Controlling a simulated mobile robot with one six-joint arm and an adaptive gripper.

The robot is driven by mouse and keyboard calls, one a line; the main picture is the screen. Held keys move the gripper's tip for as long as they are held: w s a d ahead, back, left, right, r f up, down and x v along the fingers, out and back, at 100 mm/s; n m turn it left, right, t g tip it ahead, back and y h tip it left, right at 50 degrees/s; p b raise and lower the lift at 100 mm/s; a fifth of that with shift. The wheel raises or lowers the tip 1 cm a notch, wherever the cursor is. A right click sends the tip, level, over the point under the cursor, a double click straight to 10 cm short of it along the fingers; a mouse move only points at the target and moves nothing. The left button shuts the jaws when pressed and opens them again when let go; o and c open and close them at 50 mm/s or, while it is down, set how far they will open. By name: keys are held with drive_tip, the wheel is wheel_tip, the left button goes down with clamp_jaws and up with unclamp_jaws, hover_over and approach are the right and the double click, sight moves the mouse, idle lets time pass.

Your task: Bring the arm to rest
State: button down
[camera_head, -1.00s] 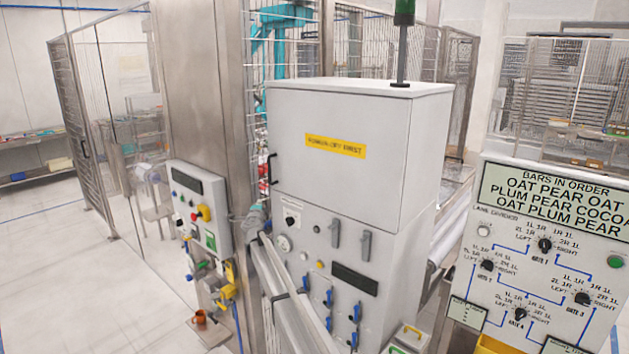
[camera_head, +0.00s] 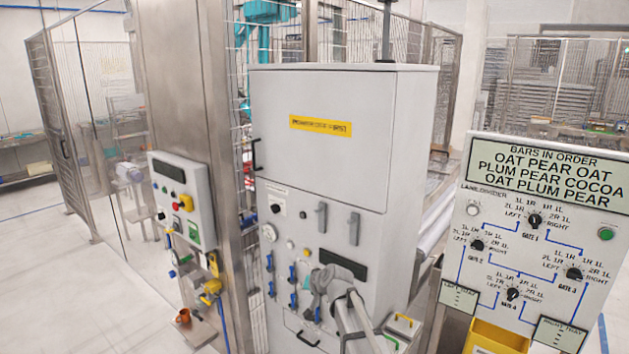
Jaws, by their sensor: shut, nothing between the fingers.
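My arm (camera_head: 356,322) reaches up from the bottom edge, right of centre, in the head view. My gripper (camera_head: 316,301) is at its end, in front of the lower part of the grey cabinet (camera_head: 340,110). It is small in the picture, shut, and holds nothing. It overlaps some of the cabinet's lower front in the picture. I cannot tell how far the gripper is from that front.
A control box (camera_head: 182,200) with buttons hangs on the steel post left of the cabinet. A sloped gate panel (camera_head: 535,235) stands at right, with a yellow bin (camera_head: 497,338) below. Open floor (camera_head: 60,290) lies at left.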

drive_tip(key=s+d+f+g+h+b, duration=0.1)
drive_tip(key=s+d+f+g+h, duration=0.1)
drive_tip(key=s+d+f, duration=0.2)
drive_tip(key=s+d+f+g+h+b, duration=0.2)
drive_tip(key=s+d, duration=0.7)
drive_tip(key=s, duration=0.5)
drive_tip(key=s+d+f+g+h+b, duration=0.1)
drive_tip(key=s+d+f+g+h, duration=0.1)
drive_tip(key=s+d+f, duration=0.4)
drive_tip(key=s+d+g, duration=0.1)
drive_tip(key=s, duration=0.2)
drive_tip(key=shift+s+d+n+g+h+b, duration=0.25)
drive_tip(key=shift+d+n+g+h+b, duration=0.05)
drive_tip(key=shift+g, duration=0.1)
drive_tip(key=shift+f, duration=0.1)
